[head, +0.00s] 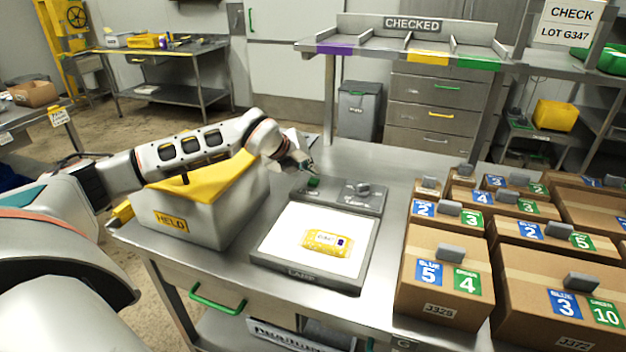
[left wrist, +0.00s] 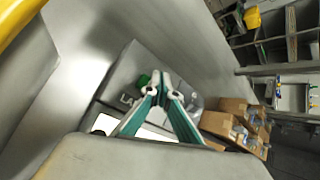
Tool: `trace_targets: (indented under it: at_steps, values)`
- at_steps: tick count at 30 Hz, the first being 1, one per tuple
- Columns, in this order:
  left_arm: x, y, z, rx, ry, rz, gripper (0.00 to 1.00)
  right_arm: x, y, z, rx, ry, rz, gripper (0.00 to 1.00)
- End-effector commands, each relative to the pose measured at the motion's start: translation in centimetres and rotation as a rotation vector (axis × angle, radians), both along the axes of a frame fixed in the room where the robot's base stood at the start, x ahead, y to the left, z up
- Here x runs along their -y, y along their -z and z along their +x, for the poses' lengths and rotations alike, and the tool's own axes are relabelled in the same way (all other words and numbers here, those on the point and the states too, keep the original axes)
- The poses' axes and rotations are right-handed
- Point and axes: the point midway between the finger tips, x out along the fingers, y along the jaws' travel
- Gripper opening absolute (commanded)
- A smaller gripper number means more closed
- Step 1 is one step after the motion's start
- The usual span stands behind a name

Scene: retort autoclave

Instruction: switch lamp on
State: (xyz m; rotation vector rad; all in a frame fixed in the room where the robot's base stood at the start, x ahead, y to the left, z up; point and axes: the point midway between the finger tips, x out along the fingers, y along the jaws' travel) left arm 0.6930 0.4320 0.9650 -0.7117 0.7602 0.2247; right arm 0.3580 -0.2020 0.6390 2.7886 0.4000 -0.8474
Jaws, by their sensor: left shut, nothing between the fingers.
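The lamp (head: 270,262) is a flat grey-framed panel with a white face on the steel table, and I cannot tell whether it is lit. A yellow pouch (head: 326,241) lies on it. Behind the panel is a grey control block (head: 340,197) with a green button (head: 313,182) and a grey knob (head: 362,188). My left gripper (head: 309,167) is shut and empty, just above and behind the green button. In the left wrist view its fingertips (left wrist: 164,86) meet close beside the green button (left wrist: 144,80); contact cannot be told. My right gripper is not in view.
A grey bin marked HELD (head: 198,225) with a yellow top stands left of the lamp, under my left arm. Several cardboard boxes (head: 445,275) with blue and green labels crowd the right. A CHECKED rack (head: 405,46) stands behind. The table (head: 385,160) behind the control block is clear.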

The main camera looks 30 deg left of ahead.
Motion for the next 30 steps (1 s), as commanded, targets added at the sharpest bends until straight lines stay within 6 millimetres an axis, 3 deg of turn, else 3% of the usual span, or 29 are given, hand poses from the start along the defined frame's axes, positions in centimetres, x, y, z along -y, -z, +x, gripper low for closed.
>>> trace_targets:
  at_steps: [8, 24, 30]
  values:
    - [0.0, -0.6, 0.0, 0.002, 0.001, -0.001, 0.0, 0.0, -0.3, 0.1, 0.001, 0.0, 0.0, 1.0]
    - [0.0, -5.4, 0.0, 0.003, 0.0, 0.0, 0.0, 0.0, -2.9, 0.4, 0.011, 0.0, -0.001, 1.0]
    - [0.0, -6.1, 0.0, 0.001, 0.001, -0.001, 0.0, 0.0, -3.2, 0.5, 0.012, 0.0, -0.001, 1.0]
